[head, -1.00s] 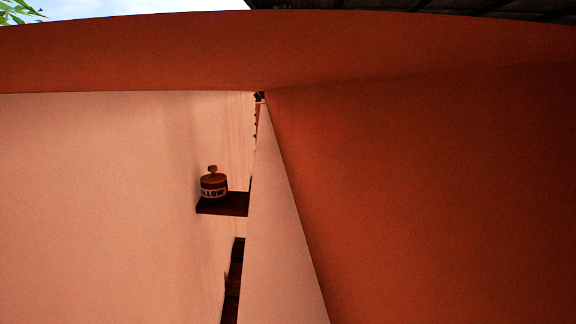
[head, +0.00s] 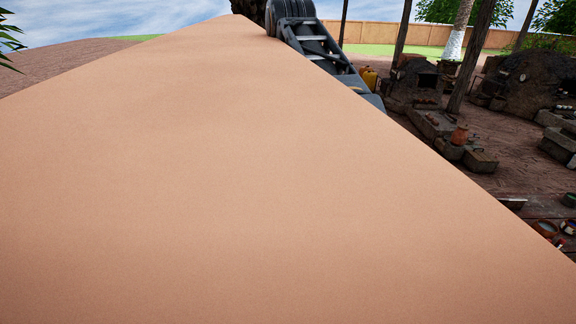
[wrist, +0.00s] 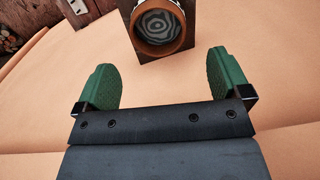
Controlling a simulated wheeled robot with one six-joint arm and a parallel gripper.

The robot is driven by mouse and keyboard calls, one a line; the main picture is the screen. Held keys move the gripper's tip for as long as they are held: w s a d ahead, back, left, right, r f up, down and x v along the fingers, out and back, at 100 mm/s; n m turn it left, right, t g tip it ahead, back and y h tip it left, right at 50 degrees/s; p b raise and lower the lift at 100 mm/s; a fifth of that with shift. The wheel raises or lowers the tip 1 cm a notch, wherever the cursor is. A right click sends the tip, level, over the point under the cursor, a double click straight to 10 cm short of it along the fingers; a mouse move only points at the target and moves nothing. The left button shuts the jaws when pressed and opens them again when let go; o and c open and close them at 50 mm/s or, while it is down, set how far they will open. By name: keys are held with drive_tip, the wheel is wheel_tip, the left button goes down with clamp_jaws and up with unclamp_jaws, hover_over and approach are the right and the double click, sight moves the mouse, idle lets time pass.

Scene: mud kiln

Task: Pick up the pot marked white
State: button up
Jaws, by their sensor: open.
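In the wrist view, my gripper (wrist: 164,80) is open, its two green fingers wide apart with nothing between them. Just beyond the fingertips, near the top edge, is a round brown vessel (wrist: 137,30) with an orange-brown rim and a dark inside with pale rings. It stands against a dark brown board, probably a shelf. No label shows on it, so I cannot tell whether it is the pot marked white. In the head view, part of my arm shows at the top behind a tan wall; my fingers are hidden there.
A large tan wall (head: 240,180) fills most of the head view. Beyond it on the right are dark clay ovens (head: 535,82), wooden posts, an orange pot (head: 459,134) on blocks and several bowls (head: 546,228). Tan surface (wrist: 50,65) surrounds the vessel in the wrist view.

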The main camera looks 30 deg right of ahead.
sight(292, 160)
drive_tip(key=f, duration=0.3)
drive_tip(key=shift+d+f, duration=0.2)
drive_tip(key=shift+f, duration=2.95)
drive_tip(key=c, duration=1)
drive_tip(key=shift+c, duration=0.4)
drive_tip(key=shift+r, duration=0.1)
